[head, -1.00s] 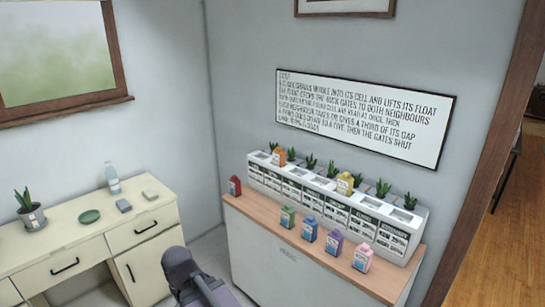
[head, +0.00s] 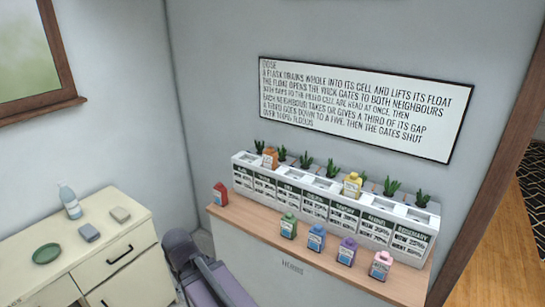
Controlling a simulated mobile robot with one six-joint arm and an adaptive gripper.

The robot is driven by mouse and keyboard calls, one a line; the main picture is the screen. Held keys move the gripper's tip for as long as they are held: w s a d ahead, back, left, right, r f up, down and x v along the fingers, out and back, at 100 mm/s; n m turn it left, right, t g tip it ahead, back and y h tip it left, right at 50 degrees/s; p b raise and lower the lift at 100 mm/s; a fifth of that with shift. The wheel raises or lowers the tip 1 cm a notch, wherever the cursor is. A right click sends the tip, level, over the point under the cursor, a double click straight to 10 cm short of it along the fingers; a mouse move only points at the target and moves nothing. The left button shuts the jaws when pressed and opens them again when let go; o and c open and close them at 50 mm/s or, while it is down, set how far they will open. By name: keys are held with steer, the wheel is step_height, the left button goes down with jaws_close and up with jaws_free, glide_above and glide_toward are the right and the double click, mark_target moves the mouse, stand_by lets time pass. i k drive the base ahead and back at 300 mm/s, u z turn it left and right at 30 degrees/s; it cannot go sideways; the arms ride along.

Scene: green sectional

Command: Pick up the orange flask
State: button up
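The orange flask (head: 269,158) stands upright at the left part of the top of the white row of labelled cells (head: 330,205), among small green plants. A yellow flask (head: 352,185) stands on the same row farther right. In front of the row, on the wooden top, stand a red flask (head: 220,194) at the left end, then green (head: 288,226), blue (head: 316,238), purple (head: 347,251) and pink (head: 380,265) flasks. My gripper's fingers are not in view.
The white cabinet (head: 290,270) under the row stands against the wall. A cream desk (head: 100,235) at the left holds a bottle (head: 70,202), a green dish (head: 46,254) and two small blocks. A text board (head: 362,105) hangs above. A doorway with a rug is at the right.

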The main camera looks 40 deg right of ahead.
mark_target(270, 156)
steer(key=z, duration=0.65)
steer(key=i, duration=0.85)
steer(key=z, duration=0.55)
